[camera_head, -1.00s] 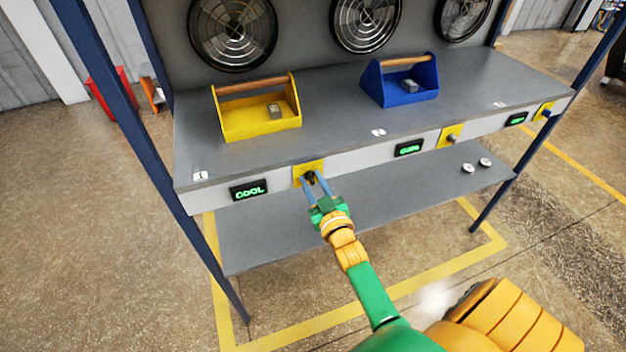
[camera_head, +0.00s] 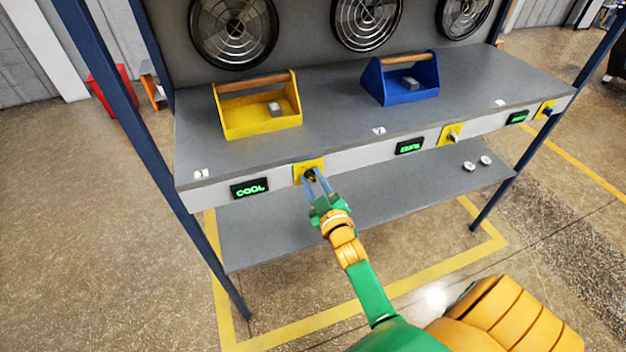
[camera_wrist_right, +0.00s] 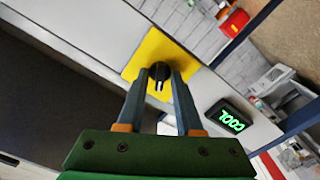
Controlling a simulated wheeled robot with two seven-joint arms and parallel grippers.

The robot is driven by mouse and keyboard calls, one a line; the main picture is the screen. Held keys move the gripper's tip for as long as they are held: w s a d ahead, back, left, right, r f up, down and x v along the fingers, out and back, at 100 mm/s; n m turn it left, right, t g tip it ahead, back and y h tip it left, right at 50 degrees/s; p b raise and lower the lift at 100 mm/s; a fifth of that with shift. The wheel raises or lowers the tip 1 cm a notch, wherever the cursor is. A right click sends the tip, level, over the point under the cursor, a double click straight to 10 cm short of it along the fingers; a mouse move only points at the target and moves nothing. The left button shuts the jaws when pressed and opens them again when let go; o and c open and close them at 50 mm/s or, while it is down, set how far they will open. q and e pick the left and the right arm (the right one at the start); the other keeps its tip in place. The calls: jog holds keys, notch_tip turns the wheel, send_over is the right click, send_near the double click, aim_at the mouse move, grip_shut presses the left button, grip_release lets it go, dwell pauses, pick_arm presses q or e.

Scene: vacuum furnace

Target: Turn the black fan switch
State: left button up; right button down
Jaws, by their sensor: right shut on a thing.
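The black fan switch (camera_wrist_right: 160,73) is a round knob on a yellow plate (camera_head: 302,165) on the front edge of the workbench. My right gripper (camera_head: 311,177) is at this knob in the head view, its two fingers on either side of it. In the right wrist view the gripper (camera_wrist_right: 160,82) is shut on the black knob, which shows between the fingertips. A green display reading COOL (camera_head: 249,188) is left of the plate; it also shows in the right wrist view (camera_wrist_right: 230,118). My left gripper is in neither view.
Two more yellow plates with switches, a grey one (camera_head: 452,136) and a blue one (camera_head: 547,112), are farther right. A yellow toolbox (camera_head: 262,130) and a blue toolbox (camera_head: 405,97) stand on the bench (camera_head: 335,110). Three fans hang behind. Several small white items lie about.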

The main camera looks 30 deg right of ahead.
jog(key=shift+f, duration=0.2)
jog(key=c, duration=0.9)
grip_release()
jog(key=shift+s, duration=0.1)
jog(key=shift+r, duration=0.15)
jog(key=v, duration=0.7)
jog(key=shift+s, duration=0.1)
